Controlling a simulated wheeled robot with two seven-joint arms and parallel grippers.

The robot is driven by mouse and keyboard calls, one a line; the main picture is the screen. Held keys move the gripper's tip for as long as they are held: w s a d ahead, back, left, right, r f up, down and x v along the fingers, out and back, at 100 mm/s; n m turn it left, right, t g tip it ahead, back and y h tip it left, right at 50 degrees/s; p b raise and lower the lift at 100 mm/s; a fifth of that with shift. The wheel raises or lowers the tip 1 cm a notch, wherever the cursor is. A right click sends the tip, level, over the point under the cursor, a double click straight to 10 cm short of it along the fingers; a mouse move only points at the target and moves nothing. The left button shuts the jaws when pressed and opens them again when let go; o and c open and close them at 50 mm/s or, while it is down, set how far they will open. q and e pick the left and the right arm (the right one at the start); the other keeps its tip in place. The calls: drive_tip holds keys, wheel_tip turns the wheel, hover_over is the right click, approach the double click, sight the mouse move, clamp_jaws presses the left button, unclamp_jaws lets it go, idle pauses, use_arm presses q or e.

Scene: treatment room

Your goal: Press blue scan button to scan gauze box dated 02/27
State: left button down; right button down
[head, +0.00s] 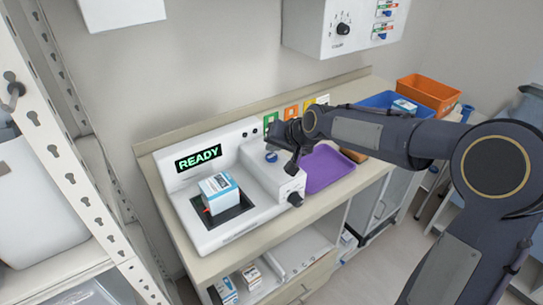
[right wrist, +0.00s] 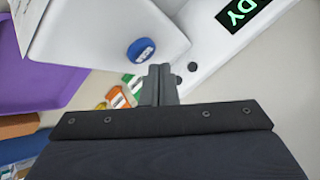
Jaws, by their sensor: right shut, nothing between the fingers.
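The blue scan button (head: 271,157) is on top of the raised white housing of the scanner (head: 229,238). It also shows in the right wrist view (right wrist: 141,50), just beyond the fingertips. My right gripper (head: 270,144) is shut and empty, with its fingertips close to the button. A small gap seems to remain; contact cannot be made out. A white and blue gauze box (head: 218,193) sits on the scanner's dark plate, its date too small to read. The scanner's display (head: 198,157) reads READY in green. My left gripper is not in view.
A purple tray (head: 325,170) lies right of the scanner on the counter. A blue bin (head: 380,103) and an orange bin (head: 428,92) stand farther right. A white metal shelf rack (head: 62,140) borders the left. More boxes (head: 250,275) lie on the shelf below.

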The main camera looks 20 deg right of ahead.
sight(274, 159)
drive_tip(key=shift+f, duration=0.15)
idle(0.5)
drive_tip(key=shift+f+b, duration=0.3)
drive_tip(key=shift+b, duration=0.15)
drive_tip(key=shift+f+b, duration=0.35)
drive_tip(key=shift+f, duration=0.05)
idle(0.7)
drive_tip(key=shift+r, duration=0.1)
drive_tip(key=shift+r+p, duration=0.65)
drive_tip(key=shift+r, duration=0.1)
drive_tip(key=shift+r, duration=0.1)
wheel_tip(274, 159, up, 5)
drive_tip(key=p, duration=0.4)
